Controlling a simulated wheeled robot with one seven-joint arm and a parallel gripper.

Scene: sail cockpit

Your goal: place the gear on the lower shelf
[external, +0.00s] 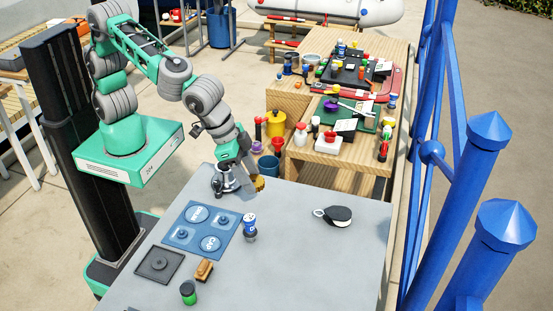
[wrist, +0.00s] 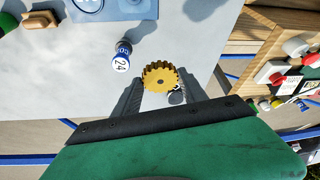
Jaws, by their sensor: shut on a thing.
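A yellow-brown toothed gear (wrist: 161,77) sits between the two fingers of my gripper (wrist: 160,84) in the wrist view, and the jaws are shut on it. In the external view the gear (external: 258,184) shows at the tip of my gripper (external: 246,182), close to the far edge of the grey table. A stepped wooden bench stands beyond the table. Its nearer, lower level (external: 328,172) holds a green mat and small items. I cannot tell for sure which surface is the lower shelf.
The grey table (external: 310,265) carries a can (external: 249,223), a black-and-white pulley block (external: 335,216), a blue tray (external: 182,237), a wooden brush (external: 204,270) and a green jar (external: 188,291). Its right half is mostly clear. Blue posts (external: 487,150) rise at the right.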

